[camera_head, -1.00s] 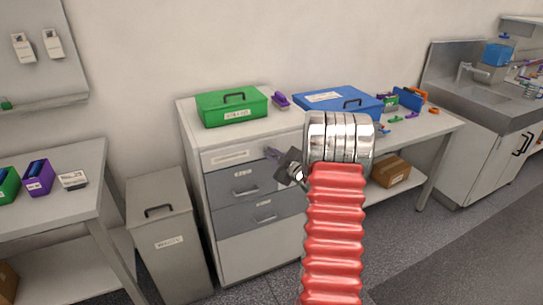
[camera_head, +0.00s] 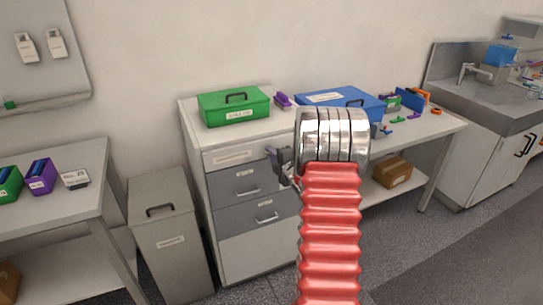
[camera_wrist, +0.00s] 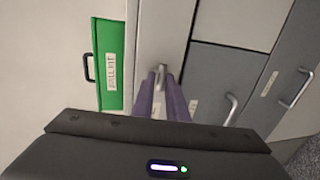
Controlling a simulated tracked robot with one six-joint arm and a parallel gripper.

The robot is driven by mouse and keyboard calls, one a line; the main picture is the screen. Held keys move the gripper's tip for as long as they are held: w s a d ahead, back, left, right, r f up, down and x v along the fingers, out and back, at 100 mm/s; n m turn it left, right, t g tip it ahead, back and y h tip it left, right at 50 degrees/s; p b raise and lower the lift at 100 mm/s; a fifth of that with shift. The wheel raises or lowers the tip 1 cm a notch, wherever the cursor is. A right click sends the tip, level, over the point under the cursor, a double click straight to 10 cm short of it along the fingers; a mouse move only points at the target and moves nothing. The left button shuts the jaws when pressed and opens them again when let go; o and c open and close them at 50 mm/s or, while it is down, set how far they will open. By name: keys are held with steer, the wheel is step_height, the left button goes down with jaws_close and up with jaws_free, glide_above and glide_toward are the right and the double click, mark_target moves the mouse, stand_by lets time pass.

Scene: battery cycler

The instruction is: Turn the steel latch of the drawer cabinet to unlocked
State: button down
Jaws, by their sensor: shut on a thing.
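The drawer cabinet (camera_head: 250,243) stands against the wall, with grey drawers below a light top panel. The steel latch (camera_wrist: 161,74) is a small metal piece on the light panel in the wrist view, between my two purple fingertips. My gripper (camera_wrist: 161,92) is shut on it. In the head view my gripper (camera_head: 271,153) is at the cabinet's upper right front, beside the top grey drawer. The latch cannot be made out there, and my arm covers the cabinet's right edge.
A green box (camera_head: 234,108) and a blue box (camera_head: 340,100) are on the surfaces behind my arm. A grey bin (camera_head: 168,235) stands left of the cabinet. Drawer handles (camera_head: 248,191) stick out below my gripper. Open floor lies to the right.

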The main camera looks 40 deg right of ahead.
steer(key=shift+a+f, duration=0.3)
steer(key=shift+f, duration=0.2)
steer(key=c, duration=2.1)
jaws_free()
steer(key=shift+o, duration=1.4)
steer(key=shift+d+r, duration=0.2)
steer(key=v, duration=1.3)
steer(key=shift+s, duration=0.3)
